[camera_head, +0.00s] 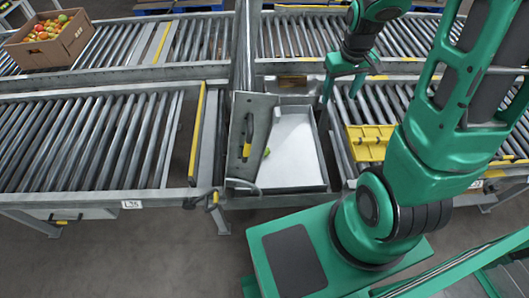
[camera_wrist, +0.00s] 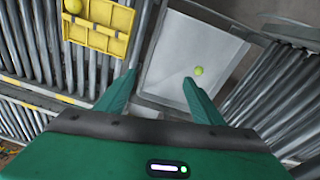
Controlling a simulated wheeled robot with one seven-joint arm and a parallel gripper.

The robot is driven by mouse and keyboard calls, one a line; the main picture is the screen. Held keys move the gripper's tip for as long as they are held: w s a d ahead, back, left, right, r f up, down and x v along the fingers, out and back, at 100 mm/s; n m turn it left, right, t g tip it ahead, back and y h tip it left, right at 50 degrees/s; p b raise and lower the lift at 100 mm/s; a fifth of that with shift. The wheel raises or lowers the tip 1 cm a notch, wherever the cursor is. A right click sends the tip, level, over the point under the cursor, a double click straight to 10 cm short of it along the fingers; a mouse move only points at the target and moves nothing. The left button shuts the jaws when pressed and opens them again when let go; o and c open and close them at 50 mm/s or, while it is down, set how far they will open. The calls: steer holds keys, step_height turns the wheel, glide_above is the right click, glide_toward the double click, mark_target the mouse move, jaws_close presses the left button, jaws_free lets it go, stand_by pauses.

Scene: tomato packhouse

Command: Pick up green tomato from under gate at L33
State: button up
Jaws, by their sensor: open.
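The green tomato (camera_head: 267,152) lies on the pale floor of a shallow tray (camera_head: 300,165) between the roller beds. In the wrist view the whole green tomato (camera_wrist: 198,71) shows on the pale tray floor (camera_wrist: 175,50), just beyond my right fingertip in the picture. My gripper (camera_head: 342,92) is open and empty, above the rollers to the right of the tray's far end. Its two fingers (camera_wrist: 159,78) point toward the tray, apart from the tomato.
A cardboard box (camera_head: 48,40) of tomatoes stands at the far left. A small label (camera_head: 131,204) is on the left frame, hard to read.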

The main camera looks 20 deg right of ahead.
steer(key=w+a+f+n+t+y, duration=0.1)
steer(key=w+a+f, duration=0.4)
steer(key=f, duration=1)
steer(key=w+a+f+n+y, duration=0.1)
steer(key=w+a+f+n, duration=0.2)
steer(key=f, duration=1.1)
steer(key=w+a+f+n+t, duration=0.1)
steer(key=w+a+f, duration=0.7)
steer(key=f, duration=0.7)
steer(key=shift+w+a+f+n+t+y, duration=0.2)
steer(key=shift+a+f+n+t+y, duration=0.15)
steer(key=shift+a, duration=0.3)
steer(key=c, duration=0.9)
